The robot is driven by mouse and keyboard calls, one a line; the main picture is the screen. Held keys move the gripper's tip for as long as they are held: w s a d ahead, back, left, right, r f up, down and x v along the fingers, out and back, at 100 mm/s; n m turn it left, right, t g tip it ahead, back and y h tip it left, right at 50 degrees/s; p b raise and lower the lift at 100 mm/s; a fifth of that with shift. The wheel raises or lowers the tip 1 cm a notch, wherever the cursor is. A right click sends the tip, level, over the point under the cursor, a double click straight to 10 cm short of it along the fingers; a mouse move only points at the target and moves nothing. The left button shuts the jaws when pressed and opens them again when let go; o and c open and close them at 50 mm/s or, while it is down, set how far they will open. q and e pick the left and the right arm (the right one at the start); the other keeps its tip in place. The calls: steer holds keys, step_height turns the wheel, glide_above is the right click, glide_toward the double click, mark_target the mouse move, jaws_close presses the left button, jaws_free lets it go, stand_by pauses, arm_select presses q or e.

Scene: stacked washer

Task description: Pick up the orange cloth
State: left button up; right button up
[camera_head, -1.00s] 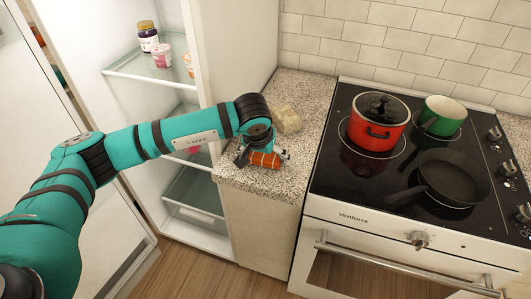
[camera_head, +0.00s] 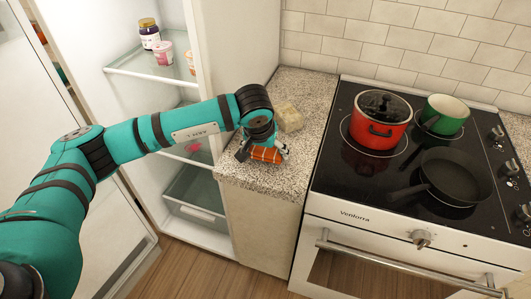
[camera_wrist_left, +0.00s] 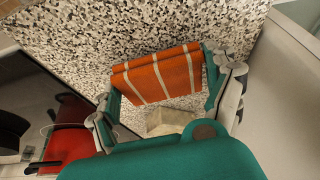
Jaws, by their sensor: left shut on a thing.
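The orange cloth (camera_head: 266,155) is folded, with pale stripes, and sits at the front of the speckled counter strip between the fridge and the stove. My left gripper (camera_head: 263,151) is right over it, with its fingers on either side of the cloth. In the left wrist view the cloth (camera_wrist_left: 160,75) spans the space between the two fingertips of the left gripper (camera_wrist_left: 163,82), and the gripper is shut on it. Whether the cloth is clear of the counter is hard to tell. My right gripper is not in view.
A pale block-like item (camera_head: 289,117) lies on the counter (camera_head: 305,95) just behind the gripper. To the right, the stove holds a red lidded pot (camera_head: 378,122), a green pot (camera_head: 443,116) and a black pan (camera_head: 455,177). The open fridge (camera_head: 190,205) stands to the left.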

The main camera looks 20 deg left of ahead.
arm_select(q)
step_height(320, 180, up, 2)
steer(key=shift+r+b, duration=0.15)
steer(key=shift+b, duration=0.3)
steer(key=s+d+b, duration=0.2)
steer(key=s+d, duration=0.2)
steer(key=s, duration=0.3)
steer(key=s+d+r+b, duration=0.1)
steer(key=s+d+b, duration=0.1)
steer(key=s, duration=0.5)
steer(key=shift+d+r, duration=0.3)
steer(key=shift+d, duration=0.6)
steer(key=o, duration=0.5)
steer(key=c, duration=0.5)
